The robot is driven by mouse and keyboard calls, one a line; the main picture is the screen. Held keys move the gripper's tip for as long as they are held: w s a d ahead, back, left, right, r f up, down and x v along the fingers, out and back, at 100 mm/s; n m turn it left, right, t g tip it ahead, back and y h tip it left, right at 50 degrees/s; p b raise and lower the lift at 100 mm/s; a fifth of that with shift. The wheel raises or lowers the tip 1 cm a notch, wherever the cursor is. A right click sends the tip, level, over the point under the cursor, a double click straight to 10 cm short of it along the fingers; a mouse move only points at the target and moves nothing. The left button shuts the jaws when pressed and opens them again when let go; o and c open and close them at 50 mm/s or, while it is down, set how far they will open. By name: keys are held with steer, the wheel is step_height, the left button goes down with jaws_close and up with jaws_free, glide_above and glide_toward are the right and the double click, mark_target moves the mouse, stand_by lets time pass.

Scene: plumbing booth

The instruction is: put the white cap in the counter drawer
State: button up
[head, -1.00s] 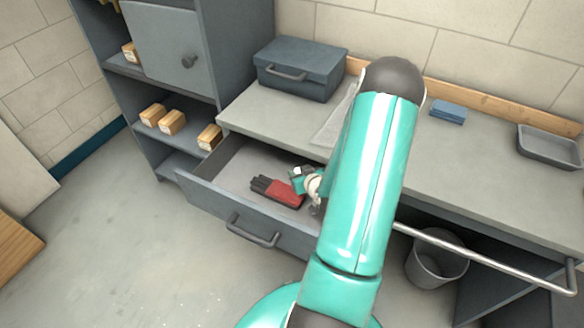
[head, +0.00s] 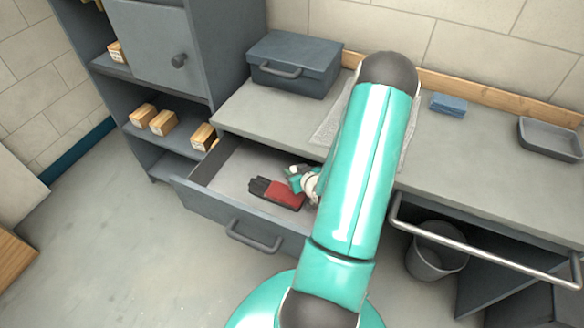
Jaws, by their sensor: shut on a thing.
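The counter drawer (head: 212,200) is pulled open below the counter, left of my arm. Inside it lies a red and black thing (head: 283,195), perhaps a glove. My gripper (head: 300,178) is over the right part of the drawer, beside the red thing, and mostly hidden behind my own arm. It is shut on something. A small off-white rounded piece shows there, but I cannot tell whether it is the white cap or part of my wrist. The cap does not show clearly anywhere else. The right end of the drawer is hidden by my arm.
A blue-grey case (head: 294,64) stands on the counter (head: 480,170), with a blue block (head: 449,104) and a grey tray (head: 549,138) at right. A rail (head: 480,249) and a bin (head: 437,250) are at lower right. The drawer's left part is clear.

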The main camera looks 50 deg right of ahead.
steer(key=shift+w+f, duration=0.1)
steer(key=shift+w, duration=0.1)
steer(key=shift+s, duration=0.2)
steer(key=o, duration=1)
steer(key=shift+f, duration=0.1)
steer(key=shift+c, duration=0.2)
steer(key=shift+s+r, duration=0.2)
steer(key=shift+r, duration=0.05)
steer(key=v, duration=1.1)
steer(key=shift+s+a+r, duration=0.15)
steer(key=shift+s, duration=0.05)
